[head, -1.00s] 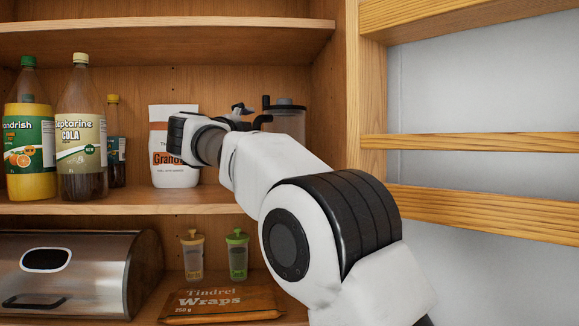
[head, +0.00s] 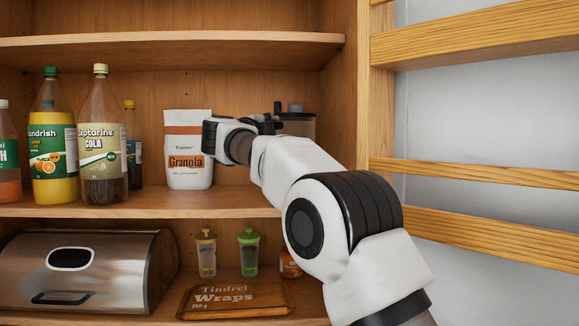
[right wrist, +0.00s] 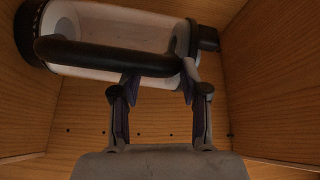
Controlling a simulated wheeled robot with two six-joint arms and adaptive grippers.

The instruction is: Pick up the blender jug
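The blender jug (head: 297,125) stands at the right end of the middle shelf in the head view, clear with a dark lid. My right forearm hides its lower part. In the right wrist view the jug (right wrist: 105,20) lies across the top of the picture, with its long black handle (right wrist: 105,56) facing me. My right gripper (right wrist: 159,86) is open, its two fingertips apart at the handle's lower edge in that view. I cannot tell whether they touch it. In the head view the right gripper (head: 268,122) is just left of the jug. My left gripper is not in view.
A granola bag (head: 188,150) stands close to the left of my right wrist. Bottles (head: 102,145) fill the shelf's left part. The cabinet's right side post (head: 381,90) is close to the jug. Below are a bread bin (head: 85,270), two small shakers and a wraps packet (head: 235,300).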

